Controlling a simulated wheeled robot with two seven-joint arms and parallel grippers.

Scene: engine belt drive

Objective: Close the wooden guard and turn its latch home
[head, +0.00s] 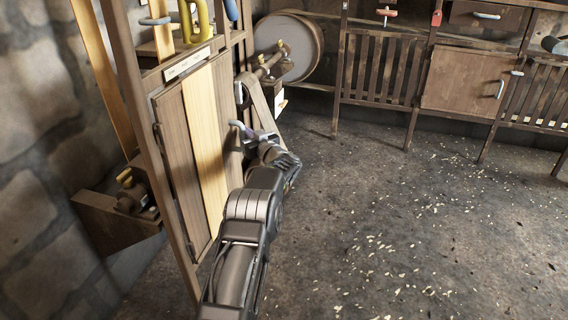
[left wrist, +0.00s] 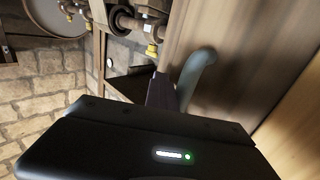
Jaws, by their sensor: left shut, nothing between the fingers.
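The wooden guard (head: 207,130) is a panel of brown and pale vertical planks, upright in a timber frame at the left of the head view. It fills the right of the left wrist view (left wrist: 240,50). A curved grey-blue handle (head: 238,125) stands out near its right edge; it also shows in the left wrist view (left wrist: 197,72). My left gripper (head: 252,133) is shut and empty beside this handle, its dark fingers (left wrist: 163,93) very close to it. I cannot tell whether they touch. I cannot tell whether the guard is fully closed or identify its latch. My right gripper is out of view.
A large round wheel (head: 290,47) and a shaft with fittings (head: 270,62) are behind the guard. A wooden box (head: 110,222) sticks out at the lower left. Slatted cabinets (head: 380,70) line the back. The floor (head: 400,220) at the right is open, with scattered pale chips.

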